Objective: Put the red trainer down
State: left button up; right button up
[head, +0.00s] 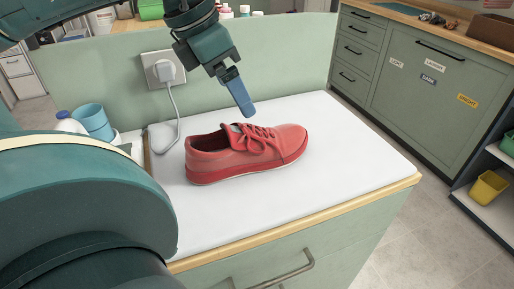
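The red trainer (246,154) rests upright on the white worktop (345,165), with its toe to the right and its heel to the left. My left gripper (246,108) comes in from the upper left, and its blue fingertip points down just above or behind the trainer's tongue and laces. I see the fingers side-on as one blue shape, so the gap between them is hidden. I cannot tell whether the fingertip touches the trainer. My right gripper is not in view.
A plug in a wall socket (163,70) has a grey cable (177,115) running down to the worktop's left side. A blue cup (94,122) and a white bottle (70,124) stand at the left. The worktop is bare right of the trainer. A green cabinet (425,85) stands behind, at the right.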

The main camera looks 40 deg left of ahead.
aim_at(250, 129)
pick_arm(q)
jog(key=x, duration=0.6)
jog(key=shift+d+f, duration=0.1)
jog(key=shift+f, duration=0.05)
jog(key=x, duration=0.3)
jog(key=shift+s+d+f, duration=0.15)
jog(key=shift+s+f, duration=0.15)
jog(key=shift+f, duration=0.2)
jog(key=shift+x, duration=0.8)
jog(key=shift+w, duration=0.1)
jog(key=c, duration=1.2)
jog(key=shift+r, duration=0.2)
jog(key=shift+c, duration=0.5)
